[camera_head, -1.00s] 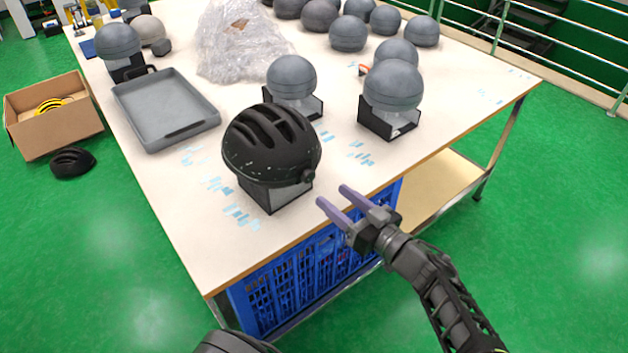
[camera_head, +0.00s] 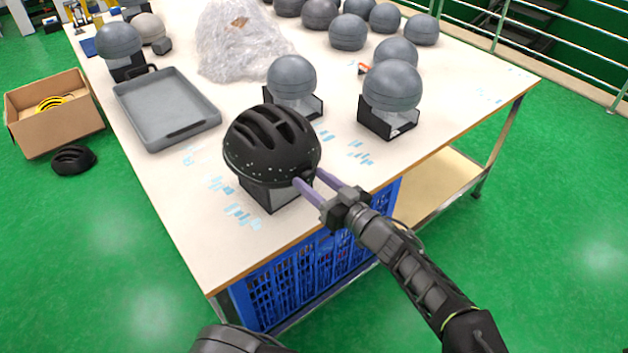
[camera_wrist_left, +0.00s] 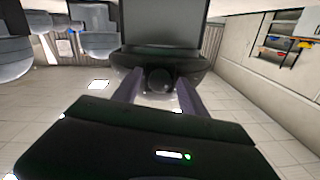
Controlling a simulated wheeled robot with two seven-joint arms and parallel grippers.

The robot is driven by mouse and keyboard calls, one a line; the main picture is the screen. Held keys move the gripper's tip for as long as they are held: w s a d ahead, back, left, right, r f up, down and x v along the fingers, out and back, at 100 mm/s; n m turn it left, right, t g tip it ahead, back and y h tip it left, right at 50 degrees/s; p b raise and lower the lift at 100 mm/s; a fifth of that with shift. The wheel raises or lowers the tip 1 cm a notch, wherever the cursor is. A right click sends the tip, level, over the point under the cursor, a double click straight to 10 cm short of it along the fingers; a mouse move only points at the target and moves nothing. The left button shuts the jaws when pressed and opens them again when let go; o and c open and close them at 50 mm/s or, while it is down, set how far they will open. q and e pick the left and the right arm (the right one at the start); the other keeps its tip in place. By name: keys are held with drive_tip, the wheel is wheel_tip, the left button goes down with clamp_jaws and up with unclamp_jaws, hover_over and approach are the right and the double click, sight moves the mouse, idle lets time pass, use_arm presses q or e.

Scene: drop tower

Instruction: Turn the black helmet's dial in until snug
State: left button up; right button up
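The black helmet (camera_head: 268,135) with long vents sits on a headform stand near the table's front edge. Its round dial (camera_wrist_left: 159,79) is at the low rear rim, on the side toward my left gripper. My left gripper (camera_head: 308,176) reaches in from the lower right of the head view, its two purple fingers at the rim. In the left wrist view, the fingers of the left gripper (camera_wrist_left: 159,84) are open, one on each side of the dial, with a small gap seemingly left on both sides. In the head view the fingers partly hide the dial. My right gripper is not in view.
The white table (camera_head: 190,215) also holds a grey tray (camera_head: 130,112), a clear plastic wrap pile (camera_head: 235,45) and several grey headforms, two close behind the helmet. A blue crate (camera_head: 300,283) stands below the front edge. A cardboard box (camera_head: 60,128) is on the floor.

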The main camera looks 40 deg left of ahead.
use_arm(q)
clamp_jaws()
idle(0.3)
drive_tip(key=shift+m, duration=0.4)
drive_tip(key=m, duration=0.2)
drive_tip(key=shift+m, duration=0.3)
drive_tip(key=m, duration=0.2)
drive_tip(key=shift+r+m+p, duration=0.1)
drive_tip(key=shift+m+p, duration=0.2)
drive_tip(key=shift+p, duration=0.05)
drive_tip(key=m+p, duration=0.1)
drive_tip(key=m, duration=0.3)
drive_tip(key=shift+m+p, duration=0.6)
drive_tip(key=shift+m, duration=1.1)
